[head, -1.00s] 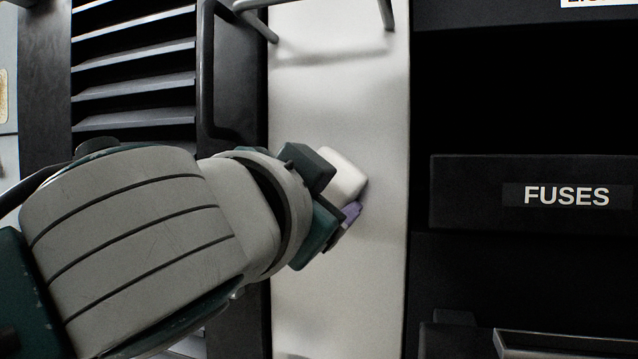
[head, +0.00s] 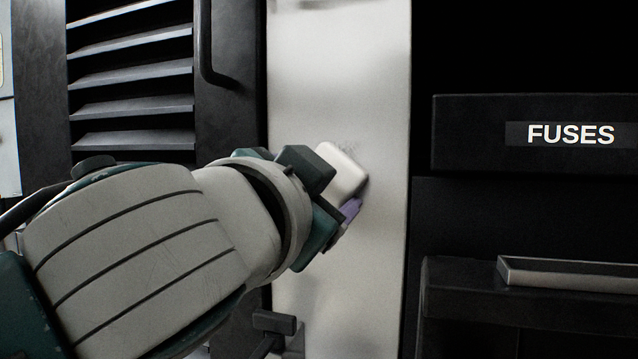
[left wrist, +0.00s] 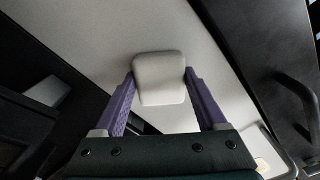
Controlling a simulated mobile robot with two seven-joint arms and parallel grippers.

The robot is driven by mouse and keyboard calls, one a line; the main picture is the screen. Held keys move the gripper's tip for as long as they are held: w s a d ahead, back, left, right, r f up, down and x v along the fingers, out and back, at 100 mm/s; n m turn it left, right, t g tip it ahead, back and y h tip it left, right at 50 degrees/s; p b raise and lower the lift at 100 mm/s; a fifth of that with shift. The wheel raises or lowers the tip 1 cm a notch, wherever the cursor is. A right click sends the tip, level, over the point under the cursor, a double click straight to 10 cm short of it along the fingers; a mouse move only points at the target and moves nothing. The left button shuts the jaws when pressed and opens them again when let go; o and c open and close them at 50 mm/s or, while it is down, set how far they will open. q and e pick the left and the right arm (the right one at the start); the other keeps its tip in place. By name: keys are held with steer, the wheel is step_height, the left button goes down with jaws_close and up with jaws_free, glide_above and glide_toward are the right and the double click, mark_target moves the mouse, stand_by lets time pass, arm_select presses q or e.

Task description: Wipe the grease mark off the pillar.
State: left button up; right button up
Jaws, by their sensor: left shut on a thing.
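The pillar (head: 340,80) is a pale upright panel in the middle of the head view; it also shows in the left wrist view (left wrist: 105,35). The surface behind the pad is hidden. My right gripper is not in view.
A black louvred panel (head: 130,75) with a dark handle (head: 206,45) stands left of the pillar. To the right are a dark recess, a black box labelled FUSES (head: 480,135) and a ledge with a shallow tray (head: 570,275). A dark fitting (head: 274,322) sits low by the pillar.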

arm_select(q)
steer(key=p+v, duration=0.2)
steer(key=v, duration=0.4)
stand_by(0.4)
steer(key=v, duration=0.3)
steer(key=shift+r+p, duration=0.1)
steer(key=shift+p, duration=0.2)
stand_by(0.3)
steer(key=x, duration=0.7)
steer(key=shift+b+x, duration=0.3)
steer(key=shift+x, duration=0.7)
stand_by(0.8)
